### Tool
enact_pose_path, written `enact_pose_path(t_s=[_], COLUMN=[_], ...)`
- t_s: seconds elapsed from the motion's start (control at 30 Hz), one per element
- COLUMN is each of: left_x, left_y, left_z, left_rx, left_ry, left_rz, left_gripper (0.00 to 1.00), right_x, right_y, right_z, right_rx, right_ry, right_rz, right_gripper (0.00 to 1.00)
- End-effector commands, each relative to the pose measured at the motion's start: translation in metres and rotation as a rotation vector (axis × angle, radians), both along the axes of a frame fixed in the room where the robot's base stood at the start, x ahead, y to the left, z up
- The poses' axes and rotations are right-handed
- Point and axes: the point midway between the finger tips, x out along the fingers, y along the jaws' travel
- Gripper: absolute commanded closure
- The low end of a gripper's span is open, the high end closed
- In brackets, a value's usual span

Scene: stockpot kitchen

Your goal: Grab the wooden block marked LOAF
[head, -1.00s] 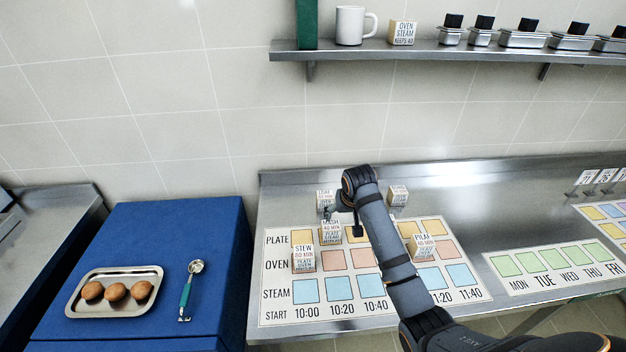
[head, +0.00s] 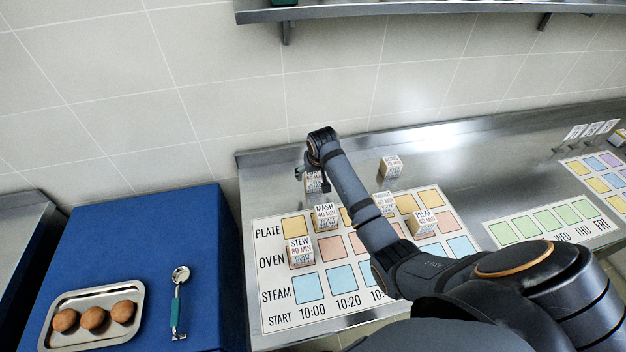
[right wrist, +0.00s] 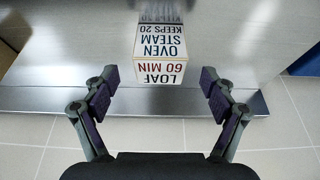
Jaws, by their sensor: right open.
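The wooden block marked LOAF 60 MIN (right wrist: 160,60) stands upright in the right wrist view, its lettering upside down there. In the head view a block (head: 312,183) at the back left of the steel counter, partly hidden by my right gripper, appears to be the same one. My right gripper (right wrist: 159,84) is open, one finger on each side of the wrist view. The block sits centred between the fingers' lines, around and just beyond the tips, with clear gaps on both sides. In the head view my right gripper (head: 323,182) is beside the block. My left gripper is not in view.
A printed chart (head: 275,273) on the counter holds blocks marked MASH (head: 326,218), STEW (head: 300,252) and PILAF (head: 423,222). Another block (head: 391,166) stands behind it. The wall rises behind. A tray of buns (head: 138,300) and a scoop (head: 176,310) lie on the blue surface.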

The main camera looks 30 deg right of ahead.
Motion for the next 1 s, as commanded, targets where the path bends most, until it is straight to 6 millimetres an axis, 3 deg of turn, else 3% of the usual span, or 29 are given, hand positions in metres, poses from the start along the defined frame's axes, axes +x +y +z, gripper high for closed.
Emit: enact_pose_path(t_s=[0.03,0.13,0.4,0.67,1.0], left_x=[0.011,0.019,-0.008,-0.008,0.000], left_y=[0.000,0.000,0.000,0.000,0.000], left_z=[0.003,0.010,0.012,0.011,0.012], left_rx=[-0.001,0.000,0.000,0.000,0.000], left_ry=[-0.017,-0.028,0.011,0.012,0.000], left_rz=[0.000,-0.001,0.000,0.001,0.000], left_gripper=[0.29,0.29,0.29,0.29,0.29], right_x=[0.001,0.007,0.022,0.022,0.022], right_y=[0.000,-0.001,-0.005,-0.005,-0.005], right_z=[-0.001,-0.010,-0.044,-0.046,-0.046], right_rx=[0.000,0.001,0.001,0.001,0.000], right_ry=[0.001,0.004,0.002,0.000,0.000], right_rz=[0.000,-0.001,0.000,0.000,0.000], right_gripper=[0.15,0.15,0.15,0.16,0.63])
